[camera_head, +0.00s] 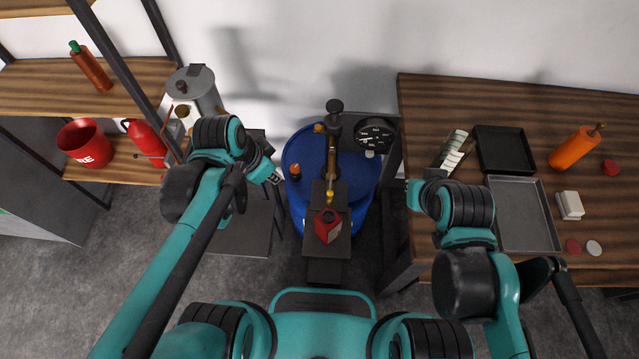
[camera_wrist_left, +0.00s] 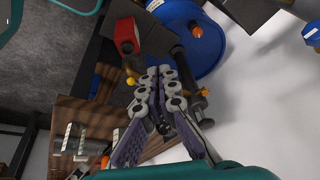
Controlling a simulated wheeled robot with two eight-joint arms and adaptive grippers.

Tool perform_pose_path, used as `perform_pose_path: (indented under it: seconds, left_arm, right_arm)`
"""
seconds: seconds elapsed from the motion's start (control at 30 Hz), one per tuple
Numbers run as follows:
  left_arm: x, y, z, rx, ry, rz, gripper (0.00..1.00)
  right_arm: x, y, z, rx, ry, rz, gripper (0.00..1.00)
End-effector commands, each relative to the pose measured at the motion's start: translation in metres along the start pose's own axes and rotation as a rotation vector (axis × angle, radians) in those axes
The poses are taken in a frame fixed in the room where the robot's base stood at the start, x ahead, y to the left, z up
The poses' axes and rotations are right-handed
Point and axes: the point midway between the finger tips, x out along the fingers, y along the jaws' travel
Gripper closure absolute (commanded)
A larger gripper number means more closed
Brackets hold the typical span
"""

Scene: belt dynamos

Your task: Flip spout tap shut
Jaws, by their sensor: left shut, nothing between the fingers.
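A blue drum (camera_head: 300,150) stands in the middle of the head view. A dark and brass pump (camera_head: 333,140) rises from it, and its spout ends in a yellow tip (camera_head: 329,197) above a red can (camera_head: 328,228). I cannot tell which small part is the tap's lever. My left gripper (camera_head: 275,178) is shut and empty at the drum's left side, apart from the spout. In the left wrist view its fingers (camera_wrist_left: 163,74) hide part of the pump; the red can (camera_wrist_left: 126,35) and drum (camera_wrist_left: 207,50) show beyond. My right gripper (camera_head: 412,192) is right of the drum, its fingers unclear.
A round dial (camera_head: 376,135) stands behind the drum's right side. A wooden table (camera_head: 440,100) at right holds trays and an orange bottle (camera_head: 574,148). At left are a grey tank (camera_head: 192,88) and shelves with a red bucket (camera_head: 84,143). An orange-topped piece (camera_head: 295,171) sits near the left gripper.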

Motion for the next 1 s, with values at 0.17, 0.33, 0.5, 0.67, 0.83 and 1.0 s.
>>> perform_pose_path:
  seconds: [0.17, 0.33, 0.5, 0.67, 0.83, 1.0]
  left_arm:
    - [0.005, 0.008, -0.021, 0.315, -0.023, 0.153, 1.00]
    - [0.012, 0.014, -0.030, 0.500, -0.012, 0.242, 1.00]
    - [0.014, 0.017, -0.032, 0.563, -0.005, 0.272, 1.00]
    - [0.015, 0.017, -0.032, 0.565, -0.005, 0.272, 1.00]
    - [0.016, 0.017, -0.031, 0.564, -0.005, 0.272, 1.00]
    - [0.033, 0.021, -0.030, 0.564, -0.005, 0.272, 1.00]
  right_arm:
    - [-0.015, 0.000, -0.011, 0.000, 0.000, 0.000, 1.00]
    - [-0.020, 0.000, -0.014, 0.000, 0.000, 0.000, 1.00]
    - [-0.021, 0.000, -0.015, 0.000, 0.000, 0.000, 1.00]
    - [-0.021, 0.000, -0.015, 0.000, 0.000, 0.000, 1.00]
    - [-0.020, 0.000, -0.014, 0.000, 0.000, 0.000, 1.00]
    - [-0.014, 0.000, -0.010, 0.000, 0.000, 0.000, 1.00]
